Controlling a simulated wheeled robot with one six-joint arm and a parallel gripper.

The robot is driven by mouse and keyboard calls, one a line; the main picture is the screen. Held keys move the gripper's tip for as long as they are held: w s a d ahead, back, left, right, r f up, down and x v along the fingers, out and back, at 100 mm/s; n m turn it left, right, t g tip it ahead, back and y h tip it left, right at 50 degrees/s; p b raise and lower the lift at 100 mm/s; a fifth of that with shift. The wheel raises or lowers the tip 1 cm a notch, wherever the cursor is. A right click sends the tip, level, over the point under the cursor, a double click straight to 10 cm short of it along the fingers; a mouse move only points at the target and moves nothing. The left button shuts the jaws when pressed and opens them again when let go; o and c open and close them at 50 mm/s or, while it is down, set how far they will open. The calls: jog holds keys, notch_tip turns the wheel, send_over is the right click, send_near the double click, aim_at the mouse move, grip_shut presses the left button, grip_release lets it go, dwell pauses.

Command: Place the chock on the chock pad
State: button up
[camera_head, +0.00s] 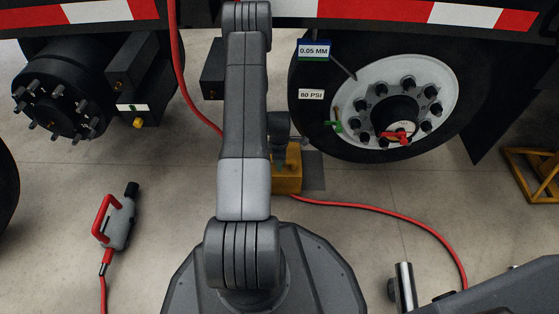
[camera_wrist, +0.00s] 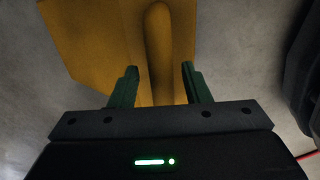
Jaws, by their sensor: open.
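The yellow chock (camera_head: 288,180) sits low beside the white-rimmed wheel, partly hidden by my arm. A flat dark grey patch, seemingly the chock pad (camera_head: 315,172), shows at the chock's right edge. How much of the pad lies under the chock is hidden. My gripper (camera_head: 279,152) is down at the chock's top. In the wrist view, the open green fingers (camera_wrist: 160,84) stand on either side of the handle of the chock (camera_wrist: 92,40), with a gap visible on each side.
The wheel (camera_head: 405,100) and trailer stand just behind. A red hose (camera_head: 390,212) runs along the floor to the right of the chock. A grey tool with a red handle (camera_head: 117,222) lies at left. A yellow frame (camera_head: 545,178) stands at far right. Floor at left is mostly clear.

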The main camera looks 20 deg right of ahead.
notch_tip(320, 180, up, 11)
jog(key=p, duration=0.4)
jog(key=shift+s+r, duration=0.15)
jog(key=shift+s, duration=0.1)
